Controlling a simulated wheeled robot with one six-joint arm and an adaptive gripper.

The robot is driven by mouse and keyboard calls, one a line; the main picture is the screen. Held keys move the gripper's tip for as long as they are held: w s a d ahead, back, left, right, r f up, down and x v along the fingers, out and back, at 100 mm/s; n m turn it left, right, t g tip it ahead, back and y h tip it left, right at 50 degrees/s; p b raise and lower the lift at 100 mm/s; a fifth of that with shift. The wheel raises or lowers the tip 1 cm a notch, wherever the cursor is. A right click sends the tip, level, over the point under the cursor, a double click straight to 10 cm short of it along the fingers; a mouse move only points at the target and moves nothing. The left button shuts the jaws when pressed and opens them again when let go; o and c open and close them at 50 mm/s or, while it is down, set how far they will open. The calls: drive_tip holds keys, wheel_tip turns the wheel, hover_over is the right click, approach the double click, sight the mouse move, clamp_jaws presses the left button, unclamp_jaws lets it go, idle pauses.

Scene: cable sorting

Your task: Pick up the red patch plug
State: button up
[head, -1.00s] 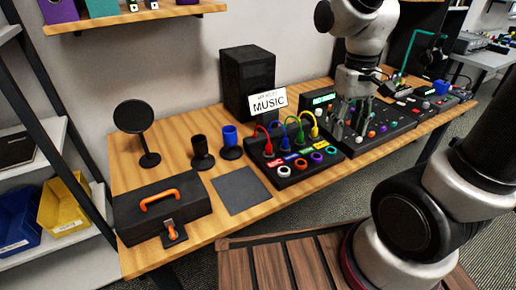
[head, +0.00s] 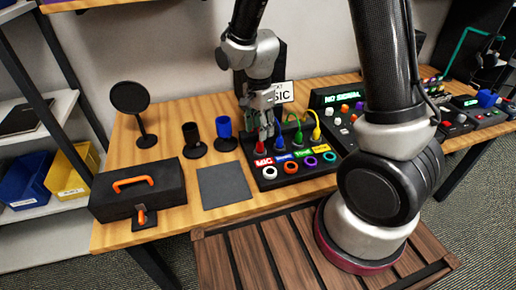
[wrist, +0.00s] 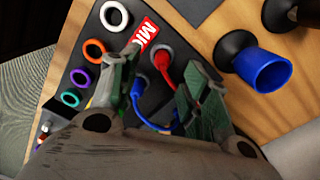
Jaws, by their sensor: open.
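The red patch plug (head: 259,148) stands upright in the black patch panel (head: 270,184), behind the MIC label. My gripper (head: 263,130) is above it, fingers pointing down, and partly hides it in the head view. In the wrist view the red plug (wrist: 163,62) shows between the two open, empty fingers of my gripper (wrist: 162,68). I cannot tell whether either finger touches it. The blue plug (head: 280,143) stands just right of the red one.
Green (head: 297,137) and yellow (head: 316,133) plugs stand farther right. A blue cup (head: 225,128) and a black cup (head: 192,136) are left of the panel. A grey mat (head: 224,185) lies clear in front of them. A black toolbox (head: 140,187) sits at left.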

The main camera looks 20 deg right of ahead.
sight(260, 144)
drive_tip(key=shift+w+a+m, duration=0.1)
drive_tip(key=shift+w+m, duration=0.05)
drive_tip(key=shift+m, duration=0.55)
drive_tip(key=shift+f, duration=0.3)
drive_tip(key=f, duration=0.7)
drive_tip(key=shift+w+d+f, duration=0.1)
drive_tip(key=shift+w+d, duration=0.1)
drive_tip(key=shift+d, duration=0.15)
clamp_jaws()
